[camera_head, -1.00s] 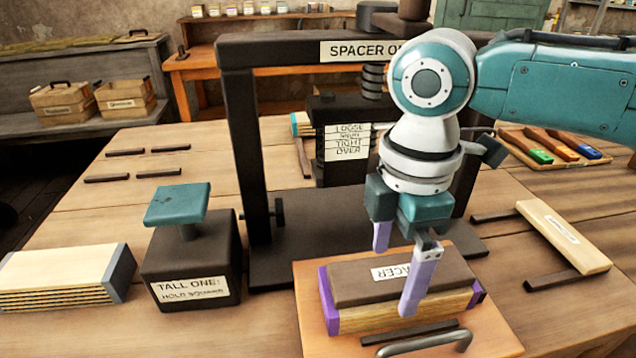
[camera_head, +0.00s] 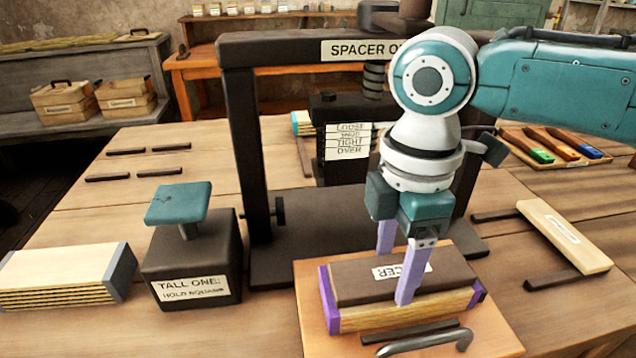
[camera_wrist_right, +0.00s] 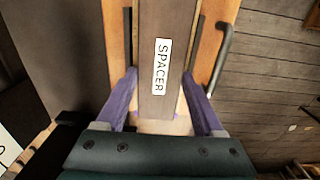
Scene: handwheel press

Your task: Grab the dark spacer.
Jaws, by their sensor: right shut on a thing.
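The dark spacer (camera_head: 350,281) is a flat dark brown block with a white SPACER label. It lies on top of a pale layered block with purple ends (camera_head: 400,317), on an orange board (camera_head: 312,334). My right gripper (camera_head: 396,278) reaches down over it, with one purple finger on the near side and one on the far side. In the right wrist view the spacer (camera_wrist_right: 150,60) runs between the two fingers (camera_wrist_right: 160,100), which are shut on it. The far fingertip is hidden behind the spacer in the head view. My left gripper is not in view.
A dark press frame (camera_head: 244,150) stands just behind the board. A dark block with a teal top (camera_head: 190,262) and another layered block (camera_head: 60,278) stand to the left. A metal handle (camera_head: 425,342) is at the board's front. A pale labelled plank (camera_head: 565,238) lies right.

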